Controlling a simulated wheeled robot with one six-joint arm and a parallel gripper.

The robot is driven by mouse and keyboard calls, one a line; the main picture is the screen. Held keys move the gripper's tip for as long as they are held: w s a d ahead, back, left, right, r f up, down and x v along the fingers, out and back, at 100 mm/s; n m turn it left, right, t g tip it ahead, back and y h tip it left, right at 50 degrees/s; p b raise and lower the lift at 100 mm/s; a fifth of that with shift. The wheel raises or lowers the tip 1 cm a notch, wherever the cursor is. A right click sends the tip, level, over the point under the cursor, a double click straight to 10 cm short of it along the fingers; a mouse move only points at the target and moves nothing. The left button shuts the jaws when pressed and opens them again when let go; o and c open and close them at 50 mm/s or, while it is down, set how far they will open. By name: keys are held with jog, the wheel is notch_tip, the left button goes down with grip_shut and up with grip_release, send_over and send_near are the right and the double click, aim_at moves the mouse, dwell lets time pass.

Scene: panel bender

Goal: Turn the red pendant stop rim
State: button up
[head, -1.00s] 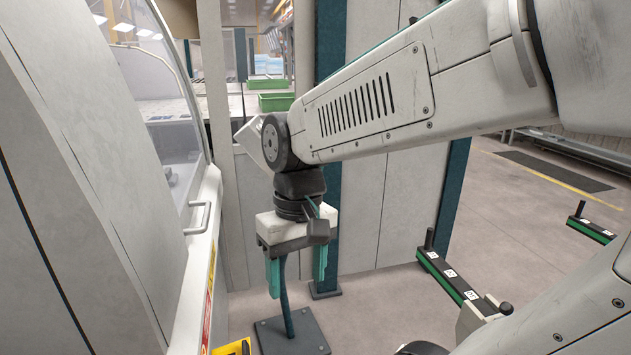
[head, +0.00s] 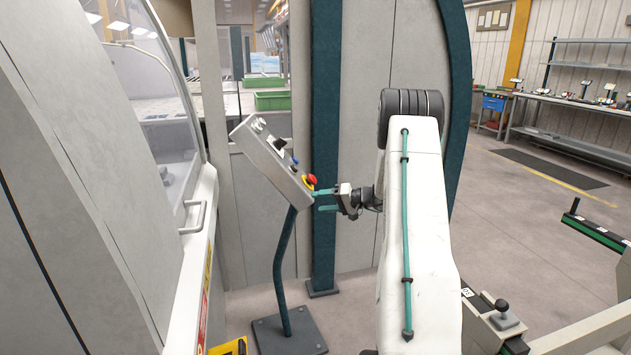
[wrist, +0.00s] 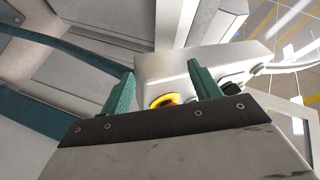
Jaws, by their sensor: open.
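The red pendant stop (head: 311,180) sits on a yellow base at the lower right end of the grey tilted pendant box (head: 268,160). The box stands on a dark bent post. My gripper (head: 323,201) is open, just right of and slightly below the stop, with its teal fingers pointing left toward the box. In the wrist view my gripper (wrist: 160,90) has its two teal fingers apart. The yellow base of the stop (wrist: 165,101) shows between them, partly hidden by the gripper body. I cannot tell whether a finger touches the box.
A blue knob (head: 295,160) and other controls sit farther up the box. The machine's grey side with a handle (head: 197,216) stands at the left. A teal column (head: 326,120) and grey panels are behind. Open floor lies to the right.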

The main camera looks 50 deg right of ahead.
aim_at(316, 179)
jog(key=w+d+r+n+t+h, duration=0.2)
jog(key=d+r+t+h, duration=0.15)
jog(key=d, duration=0.55)
jog(key=shift+n+t, duration=0.35)
jog(key=shift+n, duration=0.25)
jog(key=x, duration=0.8)
jog(key=shift+w+a+f, duration=0.2)
jog(key=shift+a+f, duration=0.05)
jog(key=shift+c, duration=0.3)
